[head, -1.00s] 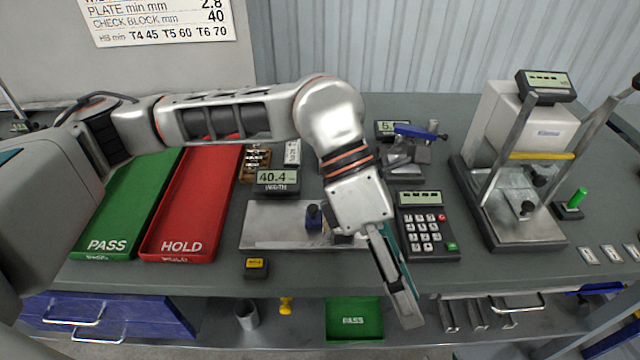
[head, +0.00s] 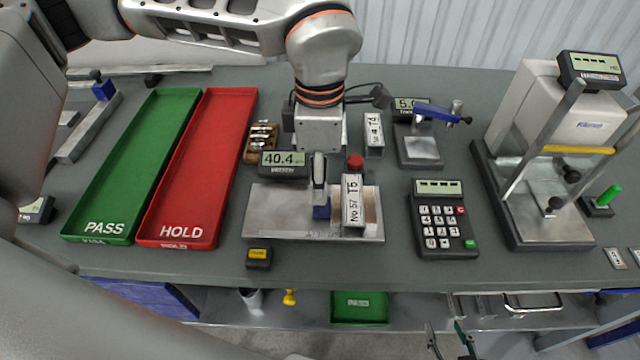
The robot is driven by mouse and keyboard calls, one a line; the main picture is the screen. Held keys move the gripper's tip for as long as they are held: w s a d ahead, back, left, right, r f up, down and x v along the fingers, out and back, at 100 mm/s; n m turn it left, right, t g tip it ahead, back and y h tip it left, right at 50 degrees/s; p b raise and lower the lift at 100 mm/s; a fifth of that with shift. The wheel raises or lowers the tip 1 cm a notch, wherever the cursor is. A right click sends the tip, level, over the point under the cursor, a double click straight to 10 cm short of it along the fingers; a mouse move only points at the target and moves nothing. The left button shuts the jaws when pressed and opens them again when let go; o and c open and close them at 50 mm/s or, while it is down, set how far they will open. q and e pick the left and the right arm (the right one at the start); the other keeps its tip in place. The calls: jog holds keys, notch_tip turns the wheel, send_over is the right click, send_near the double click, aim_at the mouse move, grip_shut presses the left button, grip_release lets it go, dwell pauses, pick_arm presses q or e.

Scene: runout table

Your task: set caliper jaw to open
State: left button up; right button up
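The caliper station has a silver plate (head: 270,225), a display (head: 284,164) reading 40.4, and a small blue jaw (head: 321,212). A block labelled No 57 T5 (head: 353,215) stands on the plate just right of the jaw. My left gripper (head: 319,182) points down from above, its fingertip end right over the blue jaw. It is seen edge-on, so its opening and any contact are unclear. My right gripper (head: 450,340) shows at the bottom edge, its two fingers apart with nothing between them, away from the caliper.
Green PASS (head: 104,229) and red HOLD (head: 181,233) trays lie left. A small yellow-labelled box (head: 259,258) sits in front. A keypad (head: 443,225), a gauge (head: 420,148) and a tall tester (head: 560,229) stand right. A labelled T4 block (head: 373,135) stands behind.

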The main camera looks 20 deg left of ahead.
pick_arm(q)
jog(key=shift+f, duration=1.25)
pick_arm(e)
jog(key=shift+r, duration=0.1)
pick_arm(q)
grip_shut()
pick_arm(e)
jog(key=shift+w, duration=0.1)
